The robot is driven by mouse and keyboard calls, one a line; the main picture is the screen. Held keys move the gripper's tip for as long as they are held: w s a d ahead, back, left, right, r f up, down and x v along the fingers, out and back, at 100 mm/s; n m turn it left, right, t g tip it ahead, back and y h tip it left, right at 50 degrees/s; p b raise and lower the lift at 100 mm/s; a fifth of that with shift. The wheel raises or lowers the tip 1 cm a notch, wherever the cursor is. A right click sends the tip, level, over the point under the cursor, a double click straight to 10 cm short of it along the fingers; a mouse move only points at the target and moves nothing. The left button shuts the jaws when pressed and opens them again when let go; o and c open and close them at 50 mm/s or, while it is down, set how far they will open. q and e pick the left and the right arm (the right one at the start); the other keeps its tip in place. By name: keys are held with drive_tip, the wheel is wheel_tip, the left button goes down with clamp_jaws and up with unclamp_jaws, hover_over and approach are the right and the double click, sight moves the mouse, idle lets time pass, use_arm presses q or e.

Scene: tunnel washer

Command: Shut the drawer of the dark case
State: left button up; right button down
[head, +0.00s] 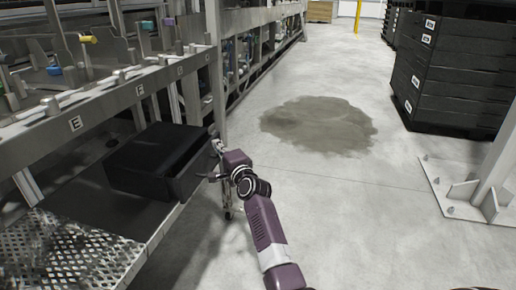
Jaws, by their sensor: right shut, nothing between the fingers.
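The dark case (150,158) is a black box on a dark shelf below the metal frame at left. Its right-hand part, which looks like the drawer (192,172), faces the aisle; how far it stands out is hard to tell. My right arm reaches up from the bottom of the head view. My right gripper (216,145) is shut and empty, close to the far right corner of the case. I cannot tell whether it touches the case. My left gripper is not in view.
The metal frame's upper rail (110,100) runs above the case, with an upright post (216,80) beyond it. A perforated plate (65,250) lies in front. The floor right of the case is open, with a grey stain (318,125). Black stacked crates (455,75) stand far right.

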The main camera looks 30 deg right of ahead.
sight(209, 146)
drive_tip(key=shift+w+a, duration=1.1)
drive_tip(key=shift+w, duration=0.15)
drive_tip(key=shift+w+a+r, duration=0.1)
drive_tip(key=shift+w, duration=0.05)
drive_tip(key=shift+a, duration=0.1)
